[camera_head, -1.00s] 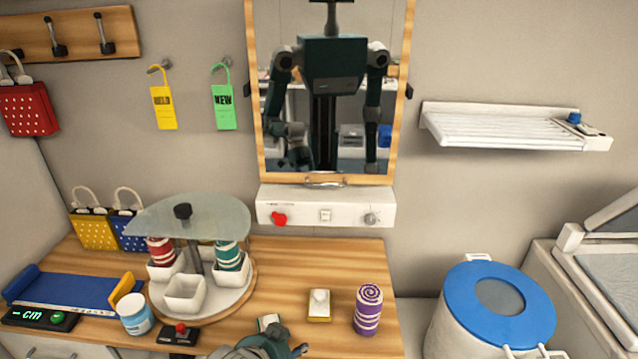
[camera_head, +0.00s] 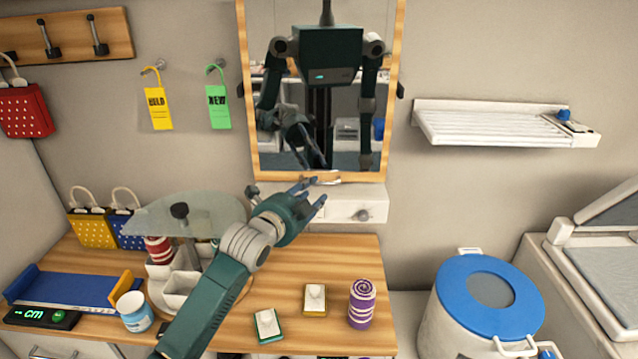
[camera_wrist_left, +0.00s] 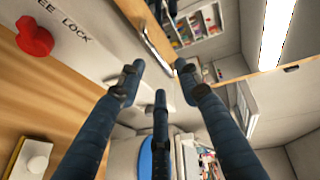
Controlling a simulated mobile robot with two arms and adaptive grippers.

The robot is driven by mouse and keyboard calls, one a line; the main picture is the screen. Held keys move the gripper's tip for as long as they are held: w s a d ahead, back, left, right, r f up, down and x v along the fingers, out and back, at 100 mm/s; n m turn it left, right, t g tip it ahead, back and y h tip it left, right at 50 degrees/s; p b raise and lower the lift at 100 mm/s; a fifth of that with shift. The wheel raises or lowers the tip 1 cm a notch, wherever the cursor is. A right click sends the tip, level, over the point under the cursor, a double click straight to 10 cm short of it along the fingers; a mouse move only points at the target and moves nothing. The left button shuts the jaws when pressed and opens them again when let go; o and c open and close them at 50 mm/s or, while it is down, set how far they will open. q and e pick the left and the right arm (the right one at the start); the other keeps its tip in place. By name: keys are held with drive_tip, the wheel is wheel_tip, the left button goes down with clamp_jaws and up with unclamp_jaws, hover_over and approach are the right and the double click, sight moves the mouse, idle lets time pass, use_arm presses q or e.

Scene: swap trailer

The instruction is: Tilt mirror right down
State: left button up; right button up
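The wood-framed mirror (camera_head: 350,105) hangs on the wall and reflects my body. A small metal handle (camera_head: 326,181) sits at its bottom edge. My left gripper (camera_head: 312,192) is raised just below this edge, in front of the white wall box. In the left wrist view its three fingers (camera_wrist_left: 158,78) are spread and empty, with the metal handle (camera_wrist_left: 156,46) just beyond the fingertips. I cannot tell whether a finger touches it. A red knob (camera_wrist_left: 34,36) beside the lettering "LOCK" shows at upper left there; in the head view my arm hides it. My right gripper is not directly in view.
The white wall box (camera_head: 345,200) carries a grey knob (camera_head: 363,215). Below, the wooden table (camera_head: 255,290) holds a carousel with a glass top (camera_head: 195,212), white-topped blocks (camera_head: 315,300) and a purple roll (camera_head: 362,303). A blue-lidded bin (camera_head: 490,297) stands to the right.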

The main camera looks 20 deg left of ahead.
use_arm(q)
drive_tip(key=shift+p+x, duration=0.55)
drive_tip(key=shift+x, duration=2)
clamp_jaws()
